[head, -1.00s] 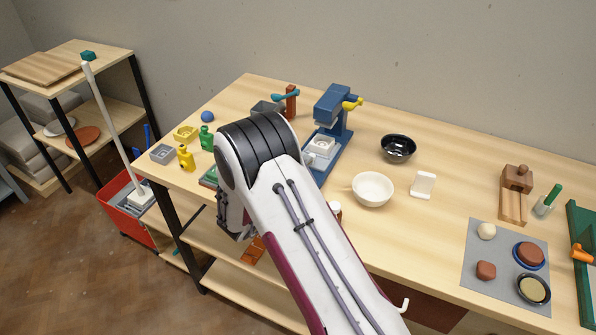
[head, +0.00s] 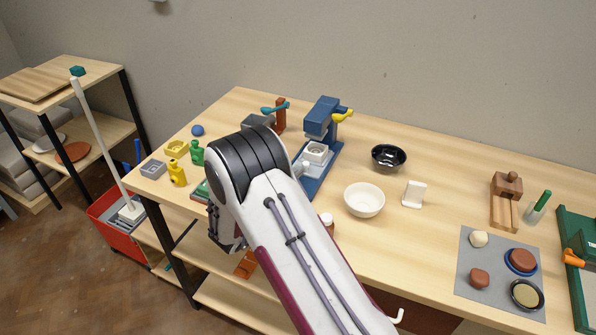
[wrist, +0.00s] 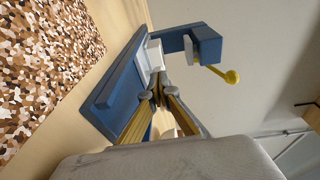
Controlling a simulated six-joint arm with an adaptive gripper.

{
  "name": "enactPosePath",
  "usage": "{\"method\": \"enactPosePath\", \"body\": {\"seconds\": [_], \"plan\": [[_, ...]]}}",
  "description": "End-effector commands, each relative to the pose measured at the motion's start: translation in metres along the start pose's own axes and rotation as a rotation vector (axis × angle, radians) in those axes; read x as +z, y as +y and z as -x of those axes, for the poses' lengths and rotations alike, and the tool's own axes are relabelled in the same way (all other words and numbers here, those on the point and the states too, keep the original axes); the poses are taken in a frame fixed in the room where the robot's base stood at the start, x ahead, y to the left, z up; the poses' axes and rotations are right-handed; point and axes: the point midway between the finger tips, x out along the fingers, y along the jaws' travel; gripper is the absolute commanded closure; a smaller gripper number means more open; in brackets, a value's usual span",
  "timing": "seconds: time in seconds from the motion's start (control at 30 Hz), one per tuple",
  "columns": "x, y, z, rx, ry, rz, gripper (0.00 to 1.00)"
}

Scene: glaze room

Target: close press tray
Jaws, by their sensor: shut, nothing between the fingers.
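The blue press (head: 321,118) stands on the table with a yellow lever at its top. Its white tray (head: 317,151) sits on the blue base, below and slightly in front of the press head. In the wrist view the press (wrist: 206,45) lies sideways, and the white tray (wrist: 154,56) is between the base and the head. My gripper (wrist: 157,88) is shut and empty, its fingertips right at the tray's near end; whether they touch it I cannot tell. In the head view my arm hides the gripper and part of the base's front.
A white bowl (head: 364,200), a black bowl (head: 388,157) and a white stand (head: 414,194) are right of the press. Yellow and green bottles (head: 197,152) stand farther left.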

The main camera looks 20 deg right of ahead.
Motion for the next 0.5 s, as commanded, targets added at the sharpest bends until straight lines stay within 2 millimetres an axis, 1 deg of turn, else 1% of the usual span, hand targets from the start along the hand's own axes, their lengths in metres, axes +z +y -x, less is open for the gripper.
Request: {"method": "enactPosePath", "body": {"seconds": [0.03, 0.5], "plan": [[0.001, 0.0, 0.008, 0.0, -0.004, 0.002, 1.0], [0.001, 0.001, 0.074, 0.001, -0.004, 0.003, 1.0]]}}
